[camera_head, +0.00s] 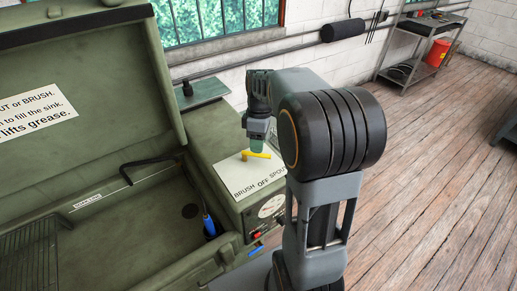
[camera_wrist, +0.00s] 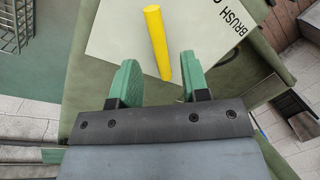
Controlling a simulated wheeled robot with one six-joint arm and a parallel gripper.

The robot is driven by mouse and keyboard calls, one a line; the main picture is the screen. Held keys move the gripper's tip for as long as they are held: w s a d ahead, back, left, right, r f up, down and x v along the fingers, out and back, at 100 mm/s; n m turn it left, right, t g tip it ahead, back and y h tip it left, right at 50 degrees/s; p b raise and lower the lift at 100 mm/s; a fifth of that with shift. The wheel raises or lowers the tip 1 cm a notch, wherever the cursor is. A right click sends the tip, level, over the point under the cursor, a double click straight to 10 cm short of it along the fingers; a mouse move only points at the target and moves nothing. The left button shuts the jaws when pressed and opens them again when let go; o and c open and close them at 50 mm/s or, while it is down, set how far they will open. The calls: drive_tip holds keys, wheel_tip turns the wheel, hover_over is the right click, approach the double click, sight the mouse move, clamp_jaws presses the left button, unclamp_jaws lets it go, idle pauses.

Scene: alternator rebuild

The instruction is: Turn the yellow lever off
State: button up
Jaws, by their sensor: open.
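The yellow lever (camera_head: 257,154) sits on a white label plate (camera_head: 240,178) marked BRUSH, OFF and SPOUT, on top of the green washer's side box. In the head view the lever points left, toward the BRUSH side. In the wrist view the lever (camera_wrist: 156,40) is a yellow bar, with its lower end between my gripper's fingertips (camera_wrist: 160,75). My gripper (camera_head: 256,148) is open, with its green fingers apart. The fingers do not visibly grip the lever. Part of the gripper is hidden in the head view.
The green parts washer's sink (camera_head: 130,225) lies left, with its lid (camera_head: 80,90) raised behind. A black spout (camera_head: 150,163), a blue-handled brush (camera_head: 208,224) and a gauge (camera_head: 271,206) are close by. The wooden floor at right is open.

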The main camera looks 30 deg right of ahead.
drive_tip(key=shift+s+a+f, duration=0.1)
drive_tip(key=shift+s+f, duration=0.05)
drive_tip(key=shift+f, duration=0.6)
drive_tip(key=shift+s+a+f, duration=0.1)
drive_tip(key=shift+f, duration=0.65)
clamp_jaws()
